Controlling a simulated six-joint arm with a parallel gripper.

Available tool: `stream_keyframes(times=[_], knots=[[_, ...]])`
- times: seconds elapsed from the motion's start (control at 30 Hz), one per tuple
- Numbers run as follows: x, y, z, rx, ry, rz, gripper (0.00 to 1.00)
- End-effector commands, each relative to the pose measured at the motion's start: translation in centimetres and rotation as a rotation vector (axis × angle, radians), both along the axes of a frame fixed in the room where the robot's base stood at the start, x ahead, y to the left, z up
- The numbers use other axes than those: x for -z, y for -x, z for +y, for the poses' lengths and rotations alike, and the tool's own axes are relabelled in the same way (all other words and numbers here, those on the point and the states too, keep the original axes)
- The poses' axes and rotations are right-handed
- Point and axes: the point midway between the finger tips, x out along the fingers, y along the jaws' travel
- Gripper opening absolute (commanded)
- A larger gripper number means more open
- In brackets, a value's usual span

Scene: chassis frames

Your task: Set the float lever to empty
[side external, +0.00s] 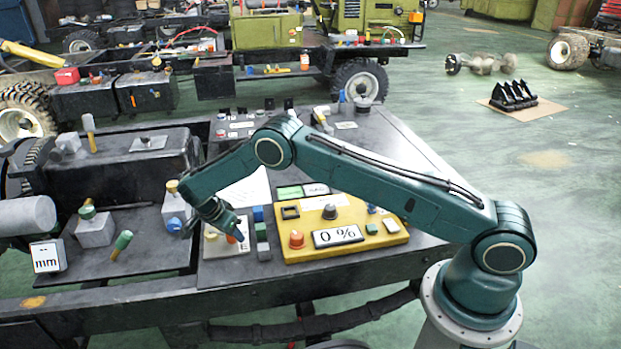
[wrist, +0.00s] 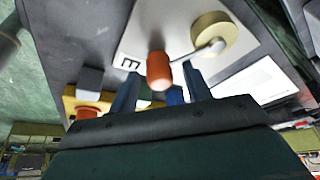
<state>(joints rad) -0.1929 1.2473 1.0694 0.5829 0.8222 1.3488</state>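The float lever has an orange-brown knob (wrist: 158,68) on a thin metal arm from a round brass hub (wrist: 214,36). It is mounted on a pale plate (wrist: 165,22) marked with the letter E. In the side view the orange knob (side external: 235,238) shows beside the E on the plate (side external: 222,249). My gripper (wrist: 160,78) is at the lever, with its two blue fingers apart on either side of the knob. Gaps show between knob and fingers.
A yellow panel (side external: 355,249) with a 0 % display (side external: 338,236), knobs and buttons lies to the right. Small blue, green and grey blocks (side external: 262,232) stand between plate and panel. A blue-and-white fixture with a brass top (side external: 173,207) stands close on the left.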

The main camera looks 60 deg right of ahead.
Motion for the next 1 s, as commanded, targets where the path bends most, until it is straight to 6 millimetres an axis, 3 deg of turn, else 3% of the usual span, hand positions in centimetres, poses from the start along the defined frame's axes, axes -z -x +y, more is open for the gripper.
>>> stream_keyframes(times=[0.53,1.0], knots=[[-1.1,-0.1,0.5,-0.005,-0.001,-0.001,0.48],[-7.7,-0.1,3.2,-0.003,-0.001,-0.003,0.48]])
